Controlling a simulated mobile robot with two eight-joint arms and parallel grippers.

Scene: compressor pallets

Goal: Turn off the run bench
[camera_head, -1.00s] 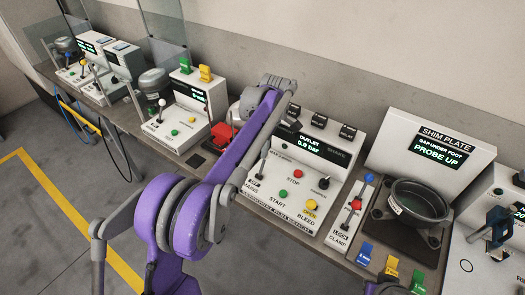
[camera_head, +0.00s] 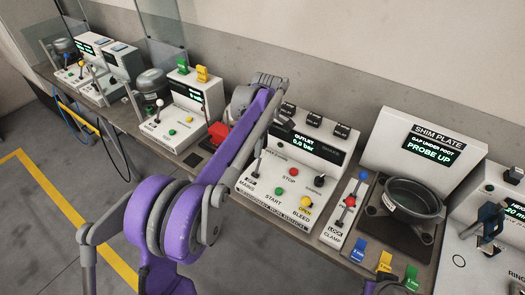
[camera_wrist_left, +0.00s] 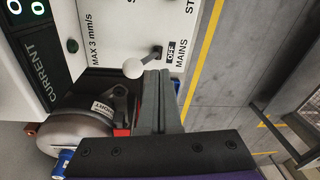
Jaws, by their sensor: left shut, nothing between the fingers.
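In the head view my purple arm hides part of the bench.
A compressor (camera_wrist_left: 75,132) and a red part (camera_head: 218,132) stand left of the bench. A LOCK/CLAMP panel (camera_head: 345,208) and the shim plate station (camera_head: 425,150) are to its right. Another console (camera_head: 180,118) is further left. Open floor lies in front.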

